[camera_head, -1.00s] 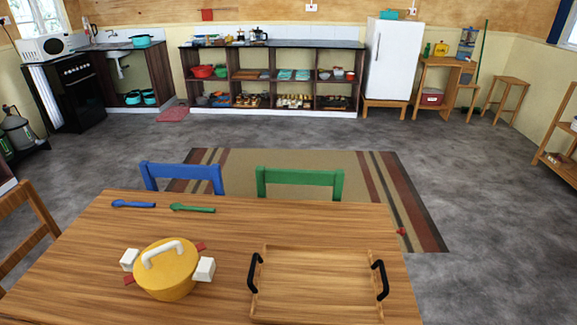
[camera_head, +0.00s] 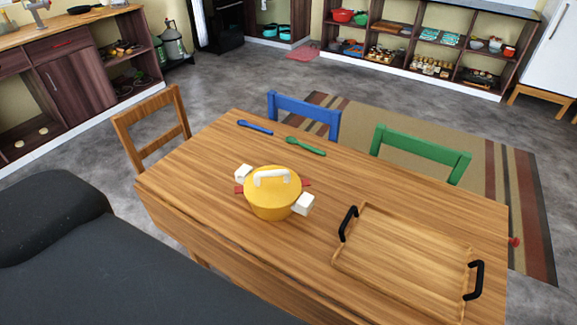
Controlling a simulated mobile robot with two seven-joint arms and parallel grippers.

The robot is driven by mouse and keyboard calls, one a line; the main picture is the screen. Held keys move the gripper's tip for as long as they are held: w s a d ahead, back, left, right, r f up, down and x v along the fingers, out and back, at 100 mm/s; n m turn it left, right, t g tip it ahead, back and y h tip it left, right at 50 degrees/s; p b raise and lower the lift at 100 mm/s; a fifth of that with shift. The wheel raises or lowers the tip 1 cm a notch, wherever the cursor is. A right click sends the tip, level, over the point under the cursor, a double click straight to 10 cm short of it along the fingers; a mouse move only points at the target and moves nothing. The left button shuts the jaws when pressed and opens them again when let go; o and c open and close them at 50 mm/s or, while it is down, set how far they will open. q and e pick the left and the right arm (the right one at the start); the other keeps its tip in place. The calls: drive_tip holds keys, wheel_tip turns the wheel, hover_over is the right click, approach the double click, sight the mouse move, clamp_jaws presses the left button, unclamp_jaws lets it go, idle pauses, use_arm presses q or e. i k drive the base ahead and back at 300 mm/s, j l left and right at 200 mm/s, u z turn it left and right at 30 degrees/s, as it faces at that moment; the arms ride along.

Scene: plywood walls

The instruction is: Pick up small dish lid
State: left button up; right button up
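A round yellow dish (camera_head: 272,204) stands on the wooden table. Its yellow lid (camera_head: 258,186) with a white arched handle (camera_head: 271,176) sits on top of it. White blocks (camera_head: 303,204) and small red tabs stick out at the dish's sides; I cannot tell whether the blocks belong to it. Neither of my grippers shows in this view. A large dark grey shape at the lower left looks like part of my own body and hides some of the floor and table side.
A wooden tray (camera_head: 405,255) with black handles lies right of the dish. A blue spoon (camera_head: 255,128) and a green spoon (camera_head: 306,146) lie behind it. Blue (camera_head: 304,112), green (camera_head: 421,150) and wooden (camera_head: 150,125) chairs stand around the table. The tabletop's left part is clear.

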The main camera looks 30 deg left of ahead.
sight(268, 186)
drive_tip(key=z, duration=0.35)
drive_tip(key=k+j+z, duration=0.1)
drive_tip(key=j+z, duration=0.25)
drive_tip(key=z, duration=0.15)
drive_tip(key=k+j+z, duration=0.15)
drive_tip(key=j+z, duration=0.2)
drive_tip(key=z, duration=0.15)
drive_tip(key=k+j+z, duration=0.4)
drive_tip(key=k+j, duration=0.15)
drive_tip(key=j, duration=0.15)
drive_tip(key=k+j, duration=0.65)
drive_tip(key=j, duration=0.2)
drive_tip(key=i, duration=0.3)
